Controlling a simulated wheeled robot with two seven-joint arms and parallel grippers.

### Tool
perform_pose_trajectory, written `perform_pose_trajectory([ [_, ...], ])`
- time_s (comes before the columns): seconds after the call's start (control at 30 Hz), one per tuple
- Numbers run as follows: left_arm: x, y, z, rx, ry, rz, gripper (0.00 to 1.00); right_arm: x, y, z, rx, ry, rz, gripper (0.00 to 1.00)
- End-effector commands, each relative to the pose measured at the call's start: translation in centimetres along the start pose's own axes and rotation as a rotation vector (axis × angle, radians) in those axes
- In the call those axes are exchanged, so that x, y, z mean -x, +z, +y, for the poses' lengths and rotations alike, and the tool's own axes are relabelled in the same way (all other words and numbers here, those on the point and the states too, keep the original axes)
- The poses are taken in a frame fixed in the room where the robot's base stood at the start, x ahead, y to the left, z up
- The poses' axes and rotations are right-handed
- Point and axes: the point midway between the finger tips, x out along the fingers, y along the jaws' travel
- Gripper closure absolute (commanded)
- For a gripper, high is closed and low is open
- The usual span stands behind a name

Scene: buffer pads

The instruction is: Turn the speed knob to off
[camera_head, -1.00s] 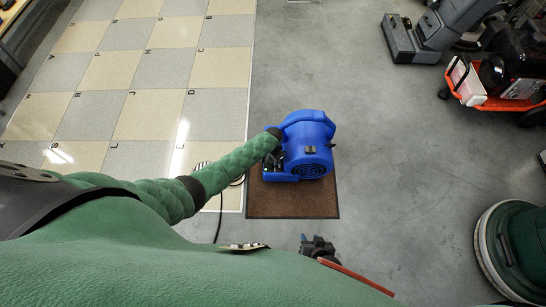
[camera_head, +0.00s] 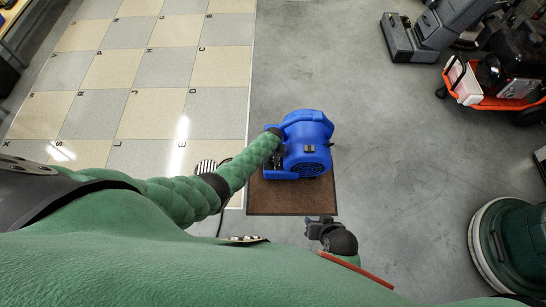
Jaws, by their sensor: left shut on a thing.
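A blue air blower (camera_head: 308,135) stands upright on a brown mat (camera_head: 292,198) in the middle of the view. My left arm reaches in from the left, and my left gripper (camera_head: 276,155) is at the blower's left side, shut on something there. The speed knob itself is hidden behind the gripper and wrist, so its setting cannot be read. My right gripper (camera_head: 318,224) is low in the view, below the mat's front edge, apart from the blower. It is small and dark, and its jaws cannot be made out.
A tiled floor with lettered squares (camera_head: 160,70) lies at the left. A black cable (camera_head: 220,222) runs on the floor by my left arm. Floor machines (camera_head: 425,35), an orange cart (camera_head: 490,103) and a green round machine (camera_head: 510,245) stand at the right. Grey floor between is clear.

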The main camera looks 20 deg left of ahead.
Motion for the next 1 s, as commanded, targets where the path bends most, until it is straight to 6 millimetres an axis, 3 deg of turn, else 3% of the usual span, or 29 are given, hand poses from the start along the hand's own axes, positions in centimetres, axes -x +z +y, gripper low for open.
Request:
perform_pose_trajectory([
  [0.7, -0.02, 0.03, 0.09, 0.074, 0.001, 0.0, 0.93, 0.98, -0.45, -0.3, 0.001, -0.003, -0.011, 0.64],
  [0.73, -0.02, 0.03, 0.1, 0.074, 0.001, 0.0, 0.66, 0.98, -0.45, -0.3, 0.001, -0.003, -0.011, 0.64],
  [0.8, -0.01, 0.03, 0.09, 0.074, 0.001, 0.0, 0.53, 0.98, -0.45, -0.3, 0.001, -0.003, -0.011, 0.64],
  [0.83, -0.01, 0.03, 0.09, 0.073, 0.001, 0.0, 0.48, 0.98, -0.45, -0.29, 0.001, -0.003, -0.011, 0.64],
  [1.0, -0.01, 0.01, 0.05, 0.073, 0.001, 0.0, 0.48, 0.98, -0.45, -0.27, 0.001, -0.002, -0.011, 0.64],
])
